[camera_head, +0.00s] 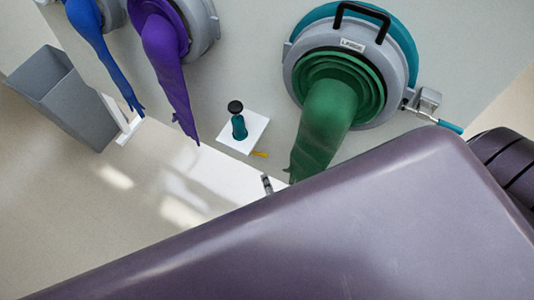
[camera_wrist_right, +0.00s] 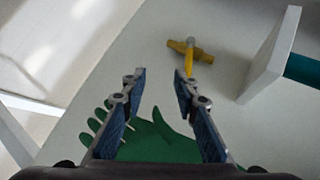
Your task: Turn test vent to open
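A small yellow T-shaped handle (camera_wrist_right: 190,52) sticks out from the white wall in the right wrist view. It looks like the test vent, but I see no readable label on it. In the head view its yellow end (camera_head: 260,154) shows just below a small white shelf. My right gripper (camera_wrist_right: 160,77) is open and empty, its fingertips apart and short of the handle, which lies beyond the right finger. In the head view only a bit of the right gripper (camera_head: 267,184) shows past my large purple-grey arm link. My left gripper is not in view.
A green glove (camera_head: 328,115) hangs from its port; its hand (camera_wrist_right: 160,138) lies behind my right fingers. The white shelf (camera_wrist_right: 268,55) with a teal bottle (camera_head: 239,126) is close right of the handle. Purple (camera_head: 167,70) and blue (camera_head: 95,45) gloves and a grey bin (camera_head: 65,95) are left.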

